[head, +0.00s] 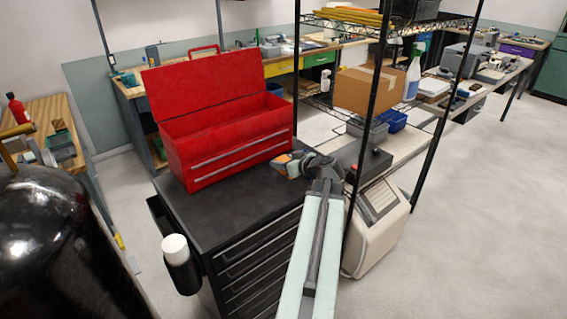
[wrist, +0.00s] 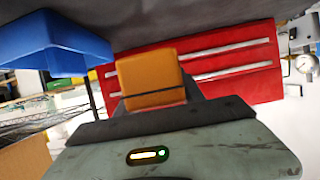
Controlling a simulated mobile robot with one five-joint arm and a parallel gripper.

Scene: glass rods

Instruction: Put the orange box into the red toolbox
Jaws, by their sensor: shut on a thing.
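The red toolbox (head: 227,140) stands on a black cabinet with its lid raised and its top open. Its drawer front also shows in the wrist view (wrist: 235,60), behind the held box. My gripper (head: 288,163) is just right of the toolbox's front right corner, near the cabinet top's right edge. It is shut on the orange box (wrist: 150,78), which fills the space between the fingers in the wrist view. In the head view only a small part of the orange box (head: 281,160) shows. The toolbox's inner floor is mostly hidden by its front wall.
The black cabinet top (head: 215,216) is bare in front of the toolbox. A wire shelf with black posts (head: 364,120) stands close right of my arm, holding a cardboard box (head: 365,92) and a blue bin (head: 392,120). A dark cylinder (head: 50,235) is at lower left.

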